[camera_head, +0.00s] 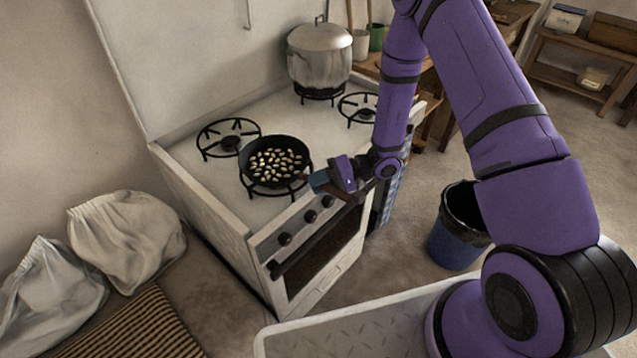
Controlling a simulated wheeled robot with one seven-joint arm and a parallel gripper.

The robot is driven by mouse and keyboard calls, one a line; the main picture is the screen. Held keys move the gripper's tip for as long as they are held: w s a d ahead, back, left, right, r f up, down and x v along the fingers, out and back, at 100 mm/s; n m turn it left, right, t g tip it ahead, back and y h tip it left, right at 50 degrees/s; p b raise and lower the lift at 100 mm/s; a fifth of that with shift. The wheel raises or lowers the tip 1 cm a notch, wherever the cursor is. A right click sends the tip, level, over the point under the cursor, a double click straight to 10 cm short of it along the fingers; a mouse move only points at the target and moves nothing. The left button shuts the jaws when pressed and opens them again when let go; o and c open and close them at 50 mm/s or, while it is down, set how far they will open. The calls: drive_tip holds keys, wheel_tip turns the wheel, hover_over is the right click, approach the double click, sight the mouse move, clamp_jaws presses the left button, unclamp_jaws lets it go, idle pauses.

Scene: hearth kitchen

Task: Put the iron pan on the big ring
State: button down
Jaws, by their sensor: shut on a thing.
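The iron pan (255,178) is black and round, with several pale, brown-marked pieces lying in it. It is level at the front left of the white stove (195,168), over a black ring (262,192) that is mostly hidden under it. I cannot tell whether the pan rests on that ring or hangs just above it. An empty ring (228,138) is at the back left, and another empty ring (358,108) is at the right. I cannot tell for sure which ring is biggest.
A lidded metal pot (319,58) stands on a back ring. Knobs (311,216) and the oven door are on the stove's front. A dark blue bin (457,240) is on the floor at right, and pale sacks (125,238) lie at left.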

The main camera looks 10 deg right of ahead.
drive_tip(key=shift+f, duration=0.1)
drive_tip(key=c, duration=0.9)
unclamp_jaws()
drive_tip(key=shift+c, duration=0.2)
drive_tip(key=shift+d, duration=0.3)
drive_tip(key=w+v, duration=0.1)
drive_tip(key=v, duration=1)
drive_tip(key=s+r+n+g+h, duration=0.1)
drive_tip(key=s+r+g+h, duration=0.2)
drive_tip(key=r, duration=0.8)
drive_tip(key=s+r+n+h, duration=0.25)
drive_tip(key=s+r, duration=0.35)
drive_tip(key=r, duration=0.5)
drive_tip(key=s+d+r+m+t+h, duration=0.1)
drive_tip(key=s+d+r+t+h, duration=0.1)
drive_tip(key=s+r, duration=0.6)
drive_tip(key=s+d+r+m+t+h, duration=0.2)
drive_tip(key=s+r+t+h, duration=0.3)
drive_tip(key=s+r+h, duration=0.2)
drive_tip(key=shift+s+d+r+t, duration=0.3)
drive_tip(key=shift+s+d+r, duration=0.05)
drive_tip(key=shift+s+r, duration=0.65)
